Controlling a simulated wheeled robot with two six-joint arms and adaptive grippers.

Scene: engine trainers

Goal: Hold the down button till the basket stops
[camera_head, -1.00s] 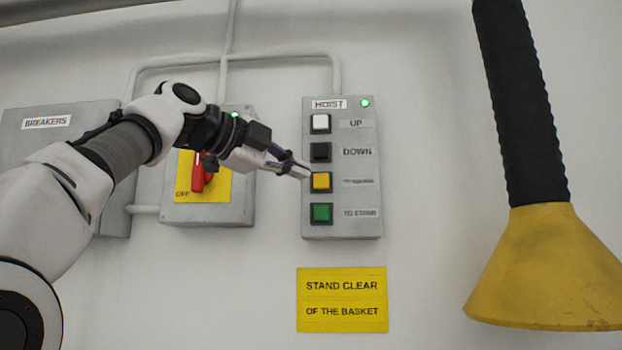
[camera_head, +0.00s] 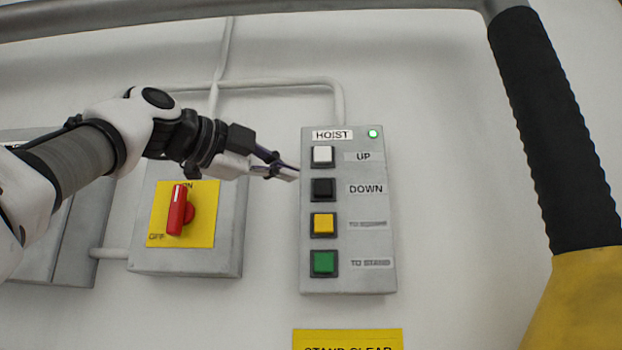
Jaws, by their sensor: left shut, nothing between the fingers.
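The grey hoist panel (camera_head: 347,285) is on the wall in the middle of the head view, with a lit green lamp (camera_head: 373,133). Its black DOWN button (camera_head: 323,189) is the second from the top, below the white UP button (camera_head: 323,156). My left gripper (camera_head: 294,174) is shut and empty. Its tip is at the panel's left edge in the picture, left of and slightly above the DOWN button. I cannot tell how far the tip is from the panel's face. The basket is not in view. My right gripper is not in view.
A yellow button (camera_head: 323,225) and a green button (camera_head: 323,263) sit below DOWN. A switch box (camera_head: 190,262) with a red handle (camera_head: 177,210) is behind and below my left arm.

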